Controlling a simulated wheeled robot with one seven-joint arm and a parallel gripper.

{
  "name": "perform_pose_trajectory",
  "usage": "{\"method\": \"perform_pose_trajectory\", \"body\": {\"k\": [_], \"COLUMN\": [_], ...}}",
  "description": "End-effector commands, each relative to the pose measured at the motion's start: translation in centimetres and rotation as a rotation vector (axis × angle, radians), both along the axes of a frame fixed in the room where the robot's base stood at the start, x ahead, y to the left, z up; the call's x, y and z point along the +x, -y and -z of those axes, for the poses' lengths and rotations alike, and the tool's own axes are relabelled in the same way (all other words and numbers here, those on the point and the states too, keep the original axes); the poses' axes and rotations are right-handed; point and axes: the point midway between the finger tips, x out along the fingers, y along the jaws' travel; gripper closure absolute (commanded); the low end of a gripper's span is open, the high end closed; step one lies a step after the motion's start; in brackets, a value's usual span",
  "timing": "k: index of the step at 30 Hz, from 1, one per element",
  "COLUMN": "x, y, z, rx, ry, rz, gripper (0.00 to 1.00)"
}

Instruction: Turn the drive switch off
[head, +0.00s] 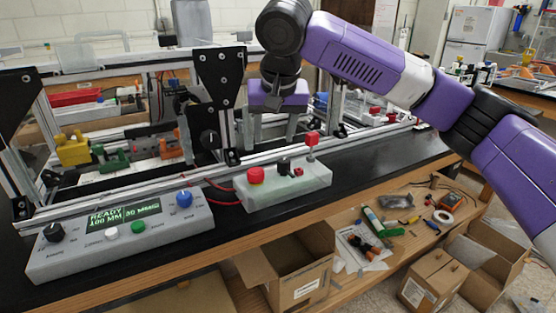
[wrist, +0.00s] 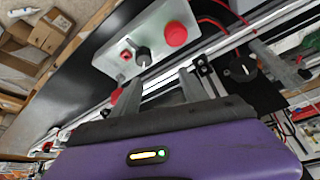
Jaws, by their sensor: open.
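A pale control box (head: 318,180) stands on the black bench in front of the metal frame. On it are a red mushroom button (head: 256,175), a black rotary knob (head: 283,164), a small red part (head: 298,171) and a red-topped post (head: 312,139). I cannot read which is the drive switch. In the wrist view the box carries the red button (wrist: 175,34) and black knob (wrist: 143,54). Another black knob with a white mark (wrist: 243,68) sits on the frame's dark plate. My gripper (head: 270,128) is open and empty, pointing down behind the box; its fingers (wrist: 238,78) touch nothing I can see.
A grey display console (head: 120,240) with several knobs and buttons stands at the front left. Black triangular brackets (head: 218,85) and aluminium rails rise beside my gripper. A lower wooden shelf holds an open carton (head: 295,270) and loose tools.

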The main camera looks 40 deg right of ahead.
Motion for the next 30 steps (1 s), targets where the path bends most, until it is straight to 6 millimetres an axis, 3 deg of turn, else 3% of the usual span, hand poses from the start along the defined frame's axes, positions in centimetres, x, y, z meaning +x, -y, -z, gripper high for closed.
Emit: {"method": "perform_pose_trajectory", "body": {"k": [3,6,21,30], "x": [-1.9,-2.4,-0.6,-0.2], "y": [0.6,1.0,2.7,3.0], "z": [0.5,0.7,6.6,7.7], "rx": [0.008,0.008,0.012,0.012], "ry": [-0.061,-0.072,-0.065,-0.064], "rz": [0.091,0.139,0.144,0.141], "gripper": [0.48,0.48,0.48,0.48]}}
